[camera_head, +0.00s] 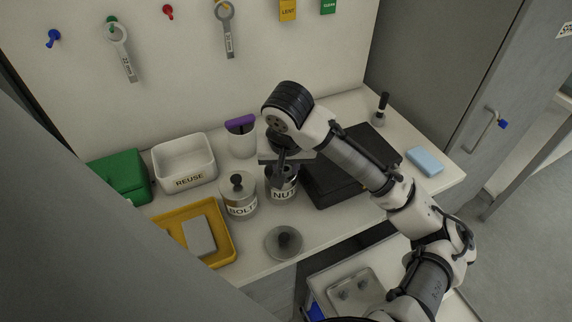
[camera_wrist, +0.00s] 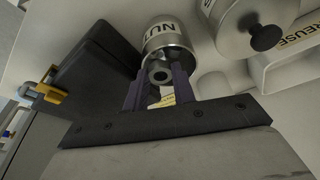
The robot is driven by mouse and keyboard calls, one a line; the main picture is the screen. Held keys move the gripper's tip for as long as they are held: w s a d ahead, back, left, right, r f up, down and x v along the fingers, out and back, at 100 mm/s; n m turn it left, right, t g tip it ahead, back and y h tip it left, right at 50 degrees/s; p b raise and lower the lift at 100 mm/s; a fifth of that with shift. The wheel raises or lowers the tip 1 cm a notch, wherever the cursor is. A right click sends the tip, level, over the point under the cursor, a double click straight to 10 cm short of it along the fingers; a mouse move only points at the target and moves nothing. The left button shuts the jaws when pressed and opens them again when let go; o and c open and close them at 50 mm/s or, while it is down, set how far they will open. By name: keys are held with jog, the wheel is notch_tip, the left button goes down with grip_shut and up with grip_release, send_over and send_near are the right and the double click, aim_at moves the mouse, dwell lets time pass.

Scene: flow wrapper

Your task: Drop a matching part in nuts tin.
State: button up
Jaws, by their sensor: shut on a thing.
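The nuts tin (camera_head: 284,195) is a metal can labelled NUTS on the table, with its lid off. It also shows in the wrist view (camera_wrist: 168,32). My gripper (camera_head: 281,172) points down right over the tin's mouth. In the wrist view my gripper (camera_wrist: 158,76) is shut on a small grey round part with a hole, which looks like a nut (camera_wrist: 158,70). The part lines up with the tin's opening; I cannot tell how far above or inside the rim it is.
A closed bolts tin (camera_head: 239,205) stands close on the left. A loose round lid (camera_head: 284,244) lies in front. A black case (camera_head: 335,185) is close on the right, a white cup (camera_head: 241,143) behind. The reuse bin (camera_head: 187,180) and yellow tray (camera_head: 221,258) are farther left.

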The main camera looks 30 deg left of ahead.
jog(key=shift+f, duration=0.2)
jog(key=o, duration=1)
jog(key=shift+o, duration=0.2)
jog(key=shift+r, duration=0.15)
jog(key=v, duration=1.3)
jog(key=shift+r, duration=0.3)
jog(key=shift+s+f, duration=0.1)
